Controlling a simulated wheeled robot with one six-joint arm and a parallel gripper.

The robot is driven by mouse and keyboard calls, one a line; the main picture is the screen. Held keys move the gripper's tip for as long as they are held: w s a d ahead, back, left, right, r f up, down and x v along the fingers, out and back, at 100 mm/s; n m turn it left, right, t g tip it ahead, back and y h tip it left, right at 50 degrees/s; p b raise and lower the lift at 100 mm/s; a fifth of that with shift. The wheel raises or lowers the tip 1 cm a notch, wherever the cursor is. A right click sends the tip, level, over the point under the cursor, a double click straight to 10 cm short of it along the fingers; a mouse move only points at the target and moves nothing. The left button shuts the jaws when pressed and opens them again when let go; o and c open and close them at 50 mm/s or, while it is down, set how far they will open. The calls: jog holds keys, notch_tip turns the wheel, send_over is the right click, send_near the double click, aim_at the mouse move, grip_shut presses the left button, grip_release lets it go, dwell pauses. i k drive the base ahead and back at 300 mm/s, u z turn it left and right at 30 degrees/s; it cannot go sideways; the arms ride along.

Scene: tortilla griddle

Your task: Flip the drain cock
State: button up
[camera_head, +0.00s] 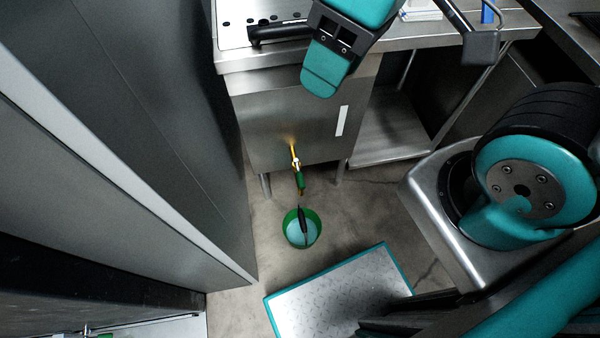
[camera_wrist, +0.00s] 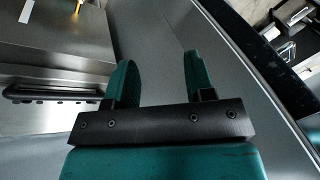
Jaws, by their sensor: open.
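The drain cock (camera_head: 296,163) is a small brass valve with a green lever (camera_head: 300,181) hanging down, low on the front of the steel griddle cabinet. A yellow part at the top edge of the wrist view (camera_wrist: 79,5) looks like its brass pipe; its lever is out of that view. My gripper (camera_head: 322,85) is above the cock, in front of the cabinet's upper part and well apart from the cock. In the wrist view its two teal fingers (camera_wrist: 158,70) stand apart with nothing between them.
A green bucket (camera_head: 315,238) with a dark stick-like thing in it stands on the floor below the cock. A black handle (camera_head: 280,32) runs along the griddle's front edge near my gripper. A tall grey cabinet wall (camera_head: 170,140) rises at left. A steel shelf (camera_head: 390,140) is at right.

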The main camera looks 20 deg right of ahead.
aim_at(300, 179)
jog(key=k, duration=0.5)
jog(key=z, duration=2.85)
jog(key=k, duration=0.45)
jog(key=u, duration=2.45)
jog(key=i, duration=0.5)
